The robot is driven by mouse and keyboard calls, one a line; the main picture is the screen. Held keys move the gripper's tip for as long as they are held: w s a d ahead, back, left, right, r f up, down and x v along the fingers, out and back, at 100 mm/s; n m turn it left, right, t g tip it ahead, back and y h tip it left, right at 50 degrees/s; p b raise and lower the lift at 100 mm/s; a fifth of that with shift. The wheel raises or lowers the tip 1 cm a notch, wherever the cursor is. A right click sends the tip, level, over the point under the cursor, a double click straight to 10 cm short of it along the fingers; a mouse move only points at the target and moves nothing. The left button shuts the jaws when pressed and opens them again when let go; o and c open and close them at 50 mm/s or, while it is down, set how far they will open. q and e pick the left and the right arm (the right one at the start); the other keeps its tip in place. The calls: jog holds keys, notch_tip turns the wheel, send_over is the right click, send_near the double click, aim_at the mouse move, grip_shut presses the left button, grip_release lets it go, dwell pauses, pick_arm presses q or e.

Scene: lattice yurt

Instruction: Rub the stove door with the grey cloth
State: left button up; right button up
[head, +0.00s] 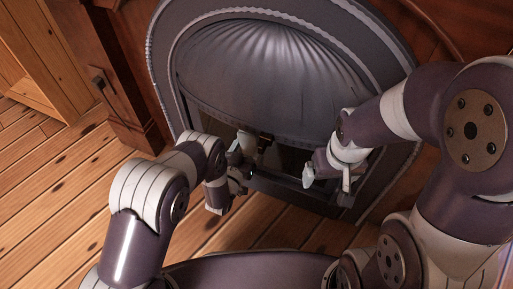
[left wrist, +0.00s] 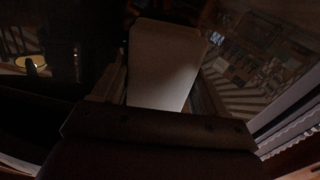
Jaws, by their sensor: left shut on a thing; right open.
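The stove (head: 275,75) is a grey arched body with a ribbed, domed front. A dark panel low in its front, partly hidden by my grippers, looks like the stove door (head: 290,160). My left gripper (head: 246,148) is at the left part of this panel. It is shut on a pale, flat piece, the grey cloth (left wrist: 165,65), which stands between the fingers in the left wrist view. I cannot tell whether the cloth touches the door. My right gripper (head: 312,174) is open and empty in front of the panel's right part.
A grey rim (head: 162,85) frames the stove, with a low ledge (head: 290,195) under the panel. A wooden cabinet (head: 100,80) stands at the left. The plank floor (head: 60,200) is clear at the lower left. The left wrist view is very dark.

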aim_at(283, 147)
pick_arm(q)
jog(key=shift+w+a+r, duration=0.1)
jog(key=shift+w+a, duration=0.1)
jog(key=shift+a, duration=0.05)
jog(key=shift+r, duration=0.1)
jog(key=shift+s+d, duration=0.45)
jog(key=shift+d, duration=0.35)
jog(key=shift+s+d, duration=0.45)
jog(key=shift+d, duration=0.3)
jog(key=s+d, duration=0.1)
jog(key=d, duration=0.1)
jog(key=s+d, duration=0.1)
jog(key=d, duration=0.1)
jog(key=s+d, duration=0.1)
jog(key=d, duration=0.1)
jog(key=shift+d, duration=0.2)
jog(key=shift+w+a+p, duration=0.1)
jog(key=shift+w+a, duration=0.6)
jog(key=shift+a, duration=0.7)
jog(key=shift+w+a+p, duration=0.15)
jog(key=shift+w+a, duration=0.55)
jog(key=shift+a, duration=0.7)
jog(key=shift+w+a+p, duration=0.1)
jog(key=shift+w+a, duration=0.6)
jog(key=shift+a, duration=0.7)
jog(key=shift+w+a, duration=0.4)
jog(key=shift+a, duration=0.15)
